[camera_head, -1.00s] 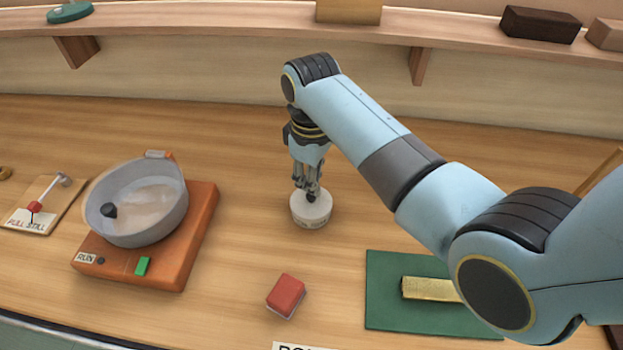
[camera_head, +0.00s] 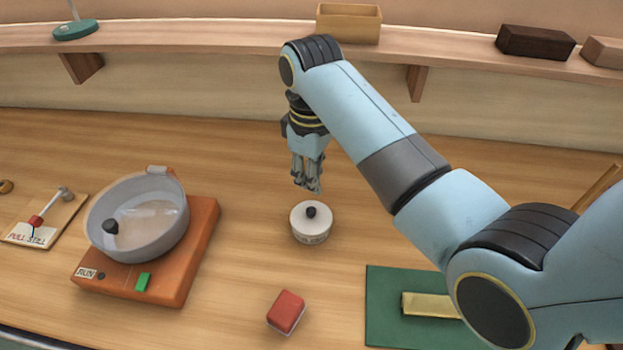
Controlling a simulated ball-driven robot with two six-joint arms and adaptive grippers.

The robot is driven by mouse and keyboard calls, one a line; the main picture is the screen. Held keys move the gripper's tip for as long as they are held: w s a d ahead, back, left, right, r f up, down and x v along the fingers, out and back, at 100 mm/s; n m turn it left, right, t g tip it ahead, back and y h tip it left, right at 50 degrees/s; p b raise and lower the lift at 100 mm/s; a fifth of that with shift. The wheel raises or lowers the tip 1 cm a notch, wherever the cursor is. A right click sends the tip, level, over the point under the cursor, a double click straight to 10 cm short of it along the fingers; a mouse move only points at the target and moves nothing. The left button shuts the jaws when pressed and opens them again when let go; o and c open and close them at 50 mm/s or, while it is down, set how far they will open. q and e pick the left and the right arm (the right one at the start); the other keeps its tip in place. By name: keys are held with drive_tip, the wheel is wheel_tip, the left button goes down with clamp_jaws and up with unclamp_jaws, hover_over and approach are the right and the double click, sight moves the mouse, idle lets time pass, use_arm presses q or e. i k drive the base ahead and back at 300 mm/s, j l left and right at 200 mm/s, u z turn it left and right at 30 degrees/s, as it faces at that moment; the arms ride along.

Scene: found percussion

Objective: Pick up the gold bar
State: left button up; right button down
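The gold bar (camera_head: 428,305) lies flat on a green mat (camera_head: 385,322) at the lower right; my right arm covers its right end. My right gripper (camera_head: 307,188) points down above a small round white container (camera_head: 311,228) with a black knob, with a gap between them. It holds nothing that I can see; its fingers are small here and I cannot tell how far apart they are. It is well to the left of and behind the gold bar. My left gripper is not in view.
A red block (camera_head: 286,312) lies left of the mat. An orange base (camera_head: 190,268) carries a clear-walled bowl (camera_head: 138,220) at left, beside a small lever board (camera_head: 42,222). A shelf (camera_head: 220,38) runs along the back. The wood between bowl and container is clear.

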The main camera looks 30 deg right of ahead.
sight(414, 305)
drive_tip(key=k+j, duration=0.65)
drive_tip(key=k, duration=0.25)
